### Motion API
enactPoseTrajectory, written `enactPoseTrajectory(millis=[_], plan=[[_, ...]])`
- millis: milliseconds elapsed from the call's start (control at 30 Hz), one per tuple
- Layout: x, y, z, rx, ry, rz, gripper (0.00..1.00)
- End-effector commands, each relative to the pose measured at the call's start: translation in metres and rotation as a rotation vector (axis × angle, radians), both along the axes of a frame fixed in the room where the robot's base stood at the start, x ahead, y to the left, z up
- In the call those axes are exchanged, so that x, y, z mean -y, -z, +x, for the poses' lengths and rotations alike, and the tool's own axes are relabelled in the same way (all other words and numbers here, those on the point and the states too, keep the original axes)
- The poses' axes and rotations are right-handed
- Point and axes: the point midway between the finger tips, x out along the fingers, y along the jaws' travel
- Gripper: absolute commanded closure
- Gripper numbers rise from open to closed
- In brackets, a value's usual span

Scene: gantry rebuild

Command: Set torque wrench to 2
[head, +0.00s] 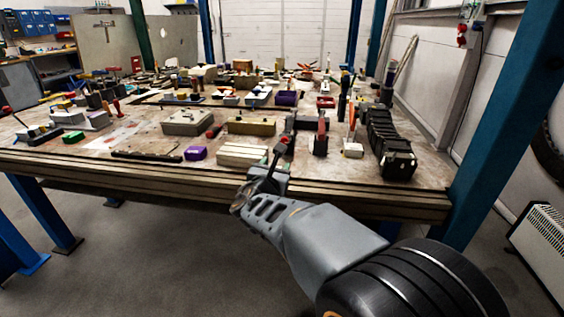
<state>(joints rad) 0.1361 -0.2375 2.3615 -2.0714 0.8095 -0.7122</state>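My gripper (262,188) is at the front edge of the big workbench, in the middle of the head view, with my arm reaching in from the lower right. A dark rod with a red and black end (284,146) rises right at the fingertips. I cannot tell whether it is held or stands behind them. The finger gap is too small and hidden to judge. No torque wrench or number setting can be made out for certain. A long black bar-like tool (147,155) lies near the front edge, left of my gripper.
The workbench (120,172) is crowded with tools and blocks. Near my gripper are a pale ribbed block (242,155), a purple block (195,153) and a red-topped tool (321,135). A row of black blocks (382,140) stands right. A blue post (503,110) rises at right.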

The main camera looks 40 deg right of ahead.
Motion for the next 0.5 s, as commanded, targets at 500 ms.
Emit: enactPoseTrajectory(millis=[500], plan=[[0.035,-0.002,0.039,-0.05,-0.065,-0.142,0.48]])
